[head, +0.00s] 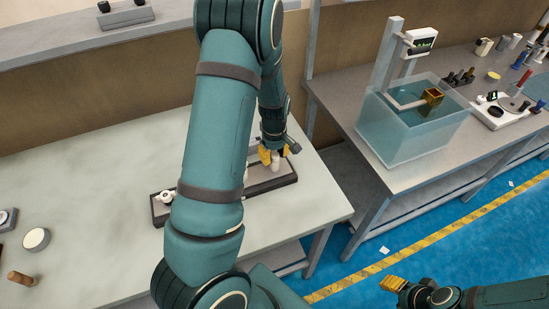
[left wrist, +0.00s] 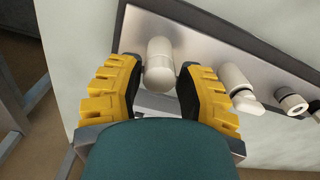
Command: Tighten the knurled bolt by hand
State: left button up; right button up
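A dark-rimmed board with a grey metal face (left wrist: 205,50) carries several white fittings; its dark edge also shows on the table in the head view (head: 272,187). My left gripper (left wrist: 160,70) has its yellow fingers on either side of a white round-topped fitting (left wrist: 159,66). Small gaps show between the pads and the fitting, so it looks open around it. In the head view the left gripper (head: 272,155) is over the board's far right part. I cannot make out knurling on any fitting. My right gripper (head: 393,284) is over the floor, its finger gap unclear.
To the right on the board are a white elbow-like fitting (left wrist: 239,86) and a dark-ringed fitting (left wrist: 291,101). A round white-topped item (head: 36,239) and a wooden-handled item (head: 21,278) lie at the table's left. A water tank (head: 410,135) stands on another bench.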

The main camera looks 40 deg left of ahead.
aim_at(274, 154)
pick_arm(q)
jog(key=shift+r+p, duration=1.45)
jog(key=shift+r, duration=0.15)
jog(key=shift+f, duration=0.1)
jog(key=o, duration=0.7)
jog(key=shift+c, duration=0.2)
jog(key=shift+r+p, duration=1.35)
jog(key=shift+r, duration=0.25)
